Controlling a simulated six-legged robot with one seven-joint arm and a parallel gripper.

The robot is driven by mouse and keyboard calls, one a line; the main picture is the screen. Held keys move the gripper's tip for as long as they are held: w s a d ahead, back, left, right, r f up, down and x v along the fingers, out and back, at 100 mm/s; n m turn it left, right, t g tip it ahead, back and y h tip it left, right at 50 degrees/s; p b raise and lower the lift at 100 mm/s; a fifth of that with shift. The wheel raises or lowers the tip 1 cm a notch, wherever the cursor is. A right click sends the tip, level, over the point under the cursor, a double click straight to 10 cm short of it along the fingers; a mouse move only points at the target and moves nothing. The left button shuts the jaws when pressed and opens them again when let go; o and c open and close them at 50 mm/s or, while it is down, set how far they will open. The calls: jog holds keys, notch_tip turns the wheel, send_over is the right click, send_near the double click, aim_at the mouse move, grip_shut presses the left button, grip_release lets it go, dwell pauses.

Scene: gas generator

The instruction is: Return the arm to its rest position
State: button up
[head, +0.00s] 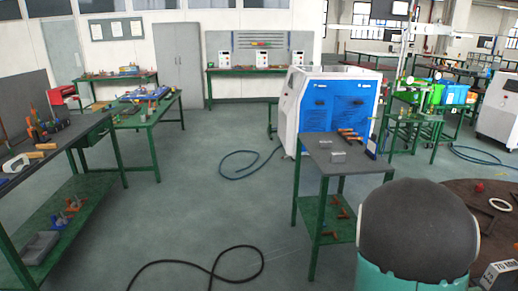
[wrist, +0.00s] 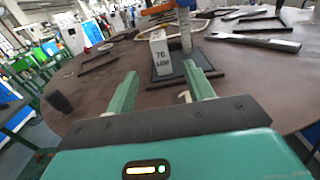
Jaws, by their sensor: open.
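My gripper (wrist: 160,70) shows in the wrist view with its two teal fingers spread apart and nothing between them. It is above the near part of a round brown table (wrist: 95,115). A white block (wrist: 159,50) with dark lettering stands on a dark plate beyond the fingertips, apart from them. In the head view, a dark dome with a teal base at the lower right looks like part of my arm. It covers part of the round table (head: 465,192). My gripper's fingers cannot be seen in the head view.
A small green-legged table (head: 347,162) with tools stands left of my arm. A blue and white cabinet (head: 340,105) is behind it. A workbench (head: 75,133) stands at the left.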

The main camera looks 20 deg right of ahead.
jog(key=shift+a+r+m, duration=0.2)
jog(key=shift+a+m, duration=0.1)
jog(key=shift+m, duration=0.1)
jog(key=w+a+r+m+t+y, duration=0.1)
jog(key=a+m+y, duration=0.4)
jog(key=a, duration=0.8)
jog(key=a+r+m+t+y, duration=0.4)
jog(key=a+y, duration=0.3)
jog(key=a, duration=0.7)
jog(key=w+a+r+m+t+y, duration=0.1)
jog(key=a+r+m+t+y, duration=0.2)
jog(key=a, duration=1.1)
jog(key=m+y, duration=0.2)
jog(key=m, duration=0.1)
jog(key=shift+w+a+y, duration=0.15)
jog(key=shift+w+y, duration=0.2)
jog(key=shift+y, duration=0.05)
jog(key=c, duration=0.4)
jog(key=shift+o, duration=0.2)
jog(key=shift+d, duration=0.25)
